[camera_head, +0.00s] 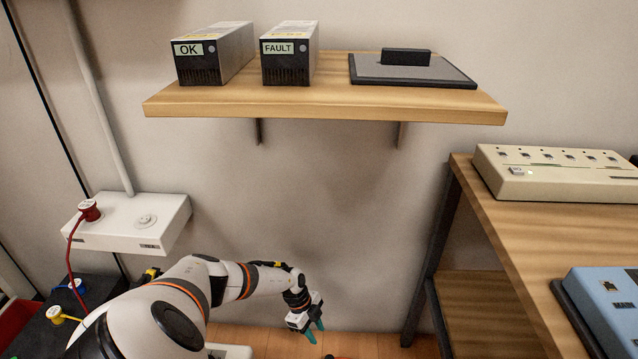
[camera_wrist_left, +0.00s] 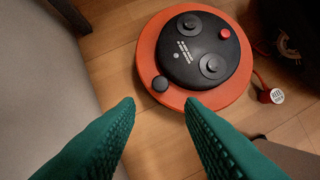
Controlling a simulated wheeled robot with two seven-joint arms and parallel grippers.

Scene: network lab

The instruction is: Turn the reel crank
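The reel (camera_wrist_left: 147,48) shows in the left wrist view as an orange disc on the wood floor with a black round hub (camera_wrist_left: 190,72). The hub bears two round grey knobs and a red button (camera_wrist_left: 225,33). A small black knob (camera_wrist_left: 160,83), which looks like the crank handle, stands at the hub's lower left edge. My left gripper (camera_wrist_left: 160,105) is open, its teal fingers apart and empty, with the black knob appearing between and just beyond the tips. In the head view my left gripper (camera_head: 315,331) points down near the floor. My right gripper is in neither view.
A red cable with a plug (camera_wrist_left: 274,96) lies right of the reel. A wooden shelf (camera_head: 325,112) with OK and FAULT units is above. A wooden bench (camera_head: 520,232) stands at right. A white wall box (camera_head: 125,230) with a red plug hangs at left.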

